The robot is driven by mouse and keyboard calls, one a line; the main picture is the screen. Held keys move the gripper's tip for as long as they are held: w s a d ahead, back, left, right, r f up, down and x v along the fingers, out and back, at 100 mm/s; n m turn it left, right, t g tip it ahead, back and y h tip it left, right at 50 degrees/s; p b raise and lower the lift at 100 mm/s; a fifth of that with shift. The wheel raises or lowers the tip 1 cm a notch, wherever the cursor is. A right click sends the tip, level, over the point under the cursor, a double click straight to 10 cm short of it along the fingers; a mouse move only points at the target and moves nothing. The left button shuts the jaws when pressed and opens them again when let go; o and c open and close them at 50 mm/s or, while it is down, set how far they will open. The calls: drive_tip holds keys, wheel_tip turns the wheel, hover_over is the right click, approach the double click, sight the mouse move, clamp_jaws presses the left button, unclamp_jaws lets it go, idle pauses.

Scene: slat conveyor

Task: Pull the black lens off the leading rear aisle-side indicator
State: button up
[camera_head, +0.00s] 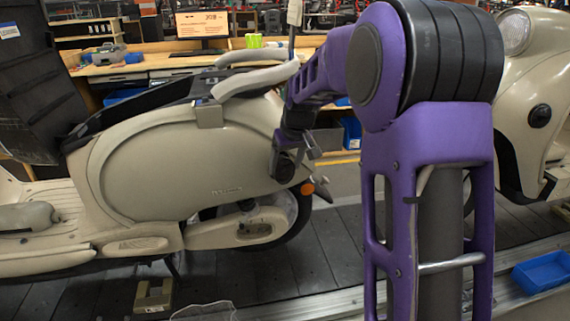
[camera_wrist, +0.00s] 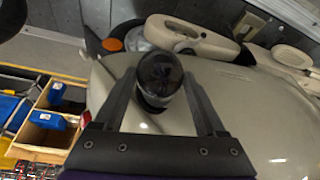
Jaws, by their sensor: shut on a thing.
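The beige scooter (camera_head: 160,165) stands with its rear towards the middle of the head view. My gripper (camera_head: 294,156) is at the upper rear of its body. In the wrist view my gripper (camera_wrist: 160,76) has one finger on each side of a round, glossy black lens (camera_wrist: 160,72) and is shut on it. The lens lies close against the beige bodywork (camera_wrist: 115,65); a dark part shows below it. I cannot tell whether the lens is still seated. An orange indicator (camera_head: 307,188) sits lower on the rear and also shows in the wrist view (camera_wrist: 112,44).
A second beige scooter (camera_head: 535,70) stands at the right behind my arm. Dark conveyor slats (camera_head: 290,265) run below. A blue bin (camera_head: 543,272) lies at the lower right. A workbench (camera_head: 150,65) with a monitor stands behind. Wooden trays (camera_wrist: 45,128) show left in the wrist view.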

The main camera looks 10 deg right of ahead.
drive_tip(key=shift+s+d, duration=0.1)
drive_tip(key=shift+s, duration=0.3)
idle(0.6)
drive_tip(key=shift+s+d+r+b, duration=0.15)
drive_tip(key=shift+s+b, duration=0.25)
drive_tip(key=shift+s, duration=0.5)
